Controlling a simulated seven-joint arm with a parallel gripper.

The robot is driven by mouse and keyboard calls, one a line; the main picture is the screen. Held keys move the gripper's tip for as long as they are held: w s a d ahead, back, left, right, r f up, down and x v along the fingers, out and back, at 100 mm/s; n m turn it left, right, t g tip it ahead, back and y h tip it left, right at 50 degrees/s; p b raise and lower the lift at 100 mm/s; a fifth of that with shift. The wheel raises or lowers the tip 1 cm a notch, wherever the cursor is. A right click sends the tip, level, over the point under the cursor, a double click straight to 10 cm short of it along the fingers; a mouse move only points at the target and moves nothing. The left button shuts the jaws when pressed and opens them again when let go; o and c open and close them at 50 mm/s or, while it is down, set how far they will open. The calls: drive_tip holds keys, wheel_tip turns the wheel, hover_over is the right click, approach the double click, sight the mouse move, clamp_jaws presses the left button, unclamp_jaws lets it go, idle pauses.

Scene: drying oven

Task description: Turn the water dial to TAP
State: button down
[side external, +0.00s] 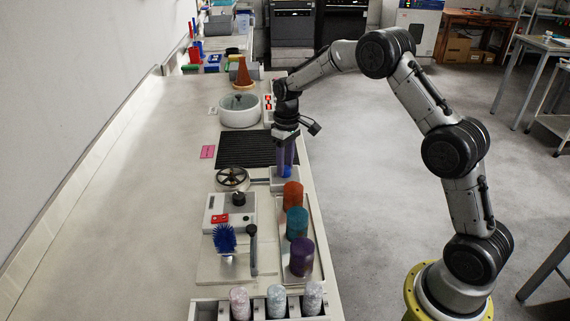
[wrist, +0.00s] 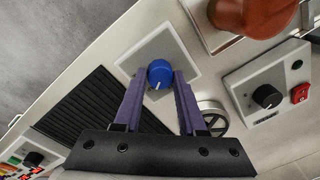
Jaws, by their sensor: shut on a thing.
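The water dial is a blue round knob (wrist: 160,70) with a white pointer line. It sits on a light grey square plate (wrist: 183,64) on the bench. In the wrist view the pointer line faces toward the bottom of the picture, slightly left. My gripper (wrist: 160,77) points down over the dial, with its purple fingers shut on the knob's two sides. In the side external view my gripper (side external: 287,169) hides part of the blue knob above its plate (side external: 279,186). I cannot read any label such as TAP around the dial.
A handwheel (side external: 232,178) stands left of the dial, and a black ribbed mat (side external: 243,149) lies behind it. An orange cylinder (side external: 293,194) stands close in front, in a tray with teal and purple ones. A box with a black knob (wrist: 266,97) and red switch is nearby.

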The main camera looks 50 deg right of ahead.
sight(287, 166)
drive_tip(key=shift+m, duration=0.4)
drive_tip(key=shift+c, duration=2.4)
unclamp_jaws()
wheel_tip(287, 166, up, 14)
drive_tip(key=shift+d, duration=0.35)
